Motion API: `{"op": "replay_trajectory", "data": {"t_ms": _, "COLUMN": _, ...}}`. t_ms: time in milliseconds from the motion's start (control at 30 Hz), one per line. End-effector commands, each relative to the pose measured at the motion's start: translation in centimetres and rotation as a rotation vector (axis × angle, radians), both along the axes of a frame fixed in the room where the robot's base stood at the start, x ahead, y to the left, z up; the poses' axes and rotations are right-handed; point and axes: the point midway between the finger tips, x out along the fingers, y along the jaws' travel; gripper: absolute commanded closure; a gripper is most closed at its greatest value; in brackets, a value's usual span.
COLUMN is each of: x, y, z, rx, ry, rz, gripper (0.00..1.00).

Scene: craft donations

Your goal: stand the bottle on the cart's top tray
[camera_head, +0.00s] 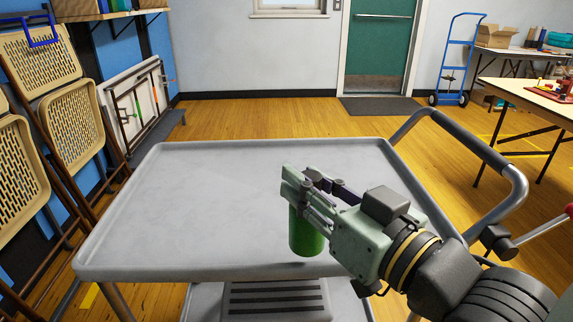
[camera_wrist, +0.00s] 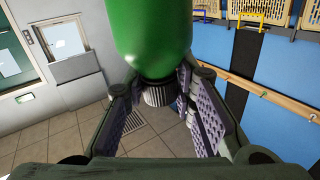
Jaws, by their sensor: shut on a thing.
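The green bottle (camera_head: 306,236) is upright below my gripper (camera_head: 303,186) in the head view, over the front part of the cart's grey top tray (camera_head: 210,200). Its upper part is hidden by the fingers. A small dark shadow lies close under its base; I cannot tell whether the base touches the tray. In the wrist view the bottle's green body (camera_wrist: 152,35) fills the top middle, and its dark ribbed neck or cap sits between the two finger pads. My gripper is shut on the bottle near that end.
The rest of the tray is bare, with a low raised rim. The cart's tubular handle (camera_head: 490,150) rises at the right, near my arm. Folded chairs (camera_head: 75,125) lean at the left wall. A blue hand truck (camera_head: 457,65) and tables stand at the back right.

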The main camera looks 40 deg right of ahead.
Motion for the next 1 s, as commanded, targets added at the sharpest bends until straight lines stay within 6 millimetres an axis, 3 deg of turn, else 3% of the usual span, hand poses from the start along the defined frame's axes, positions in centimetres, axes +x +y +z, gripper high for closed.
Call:
{"op": "replay_trajectory", "data": {"t_ms": 33, "x": 0.5, "y": -0.4, "z": 0.8, "rx": 0.010, "ry": 0.002, "rz": 0.002, "gripper": 1.00}}
{"op": "replay_trajectory", "data": {"t_ms": 200, "x": 2.5, "y": -2.2, "z": 0.7, "rx": 0.012, "ry": 0.003, "rz": 0.004, "gripper": 1.00}}
{"op": "replay_trajectory", "data": {"t_ms": 333, "x": 4.9, "y": -4.4, "z": -0.5, "rx": 0.005, "ry": 0.003, "rz": 0.004, "gripper": 1.00}}
{"op": "replay_trajectory", "data": {"t_ms": 600, "x": 9.7, "y": -8.9, "z": -1.1, "rx": 0.002, "ry": 0.003, "rz": 0.000, "gripper": 1.00}}
{"op": "replay_trajectory", "data": {"t_ms": 833, "x": 11.1, "y": -10.2, "z": -1.7, "rx": 0.000, "ry": 0.002, "rz": -0.002, "gripper": 1.00}}
{"op": "replay_trajectory", "data": {"t_ms": 1000, "x": 11.0, "y": -10.2, "z": -4.0, "rx": 0.003, "ry": 0.002, "rz": -0.003, "gripper": 1.00}}
